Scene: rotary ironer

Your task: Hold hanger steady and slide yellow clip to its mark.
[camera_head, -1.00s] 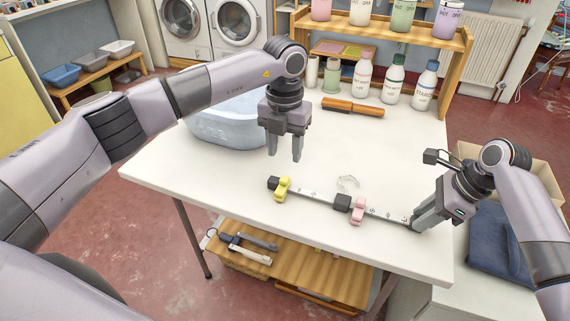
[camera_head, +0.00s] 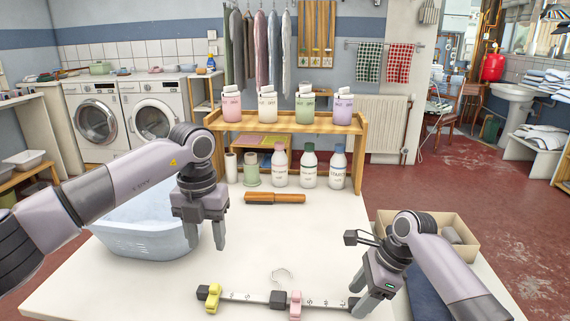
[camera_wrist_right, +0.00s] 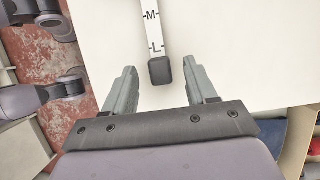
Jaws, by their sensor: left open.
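The hanger bar (camera_head: 243,298) lies on the white table, pale with dark size marks, dark end caps and a dark centre block (camera_head: 278,298). Its clear hook (camera_head: 283,275) points away from me. The yellow clip (camera_head: 212,297) sits near the bar's left end, the pink clip (camera_head: 295,304) just right of the block. My left gripper (camera_head: 205,243) is open and empty above the table, behind the yellow clip. My right gripper (camera_head: 360,300) is open at the bar's right end. In the right wrist view the end cap (camera_wrist_right: 160,71) lies between its spread fingers, touching neither, beside the L mark.
A blue basin (camera_head: 145,240) stands at the table's left, behind my left arm. A cardboard box (camera_head: 455,230) is at the right. The middle of the table is clear.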

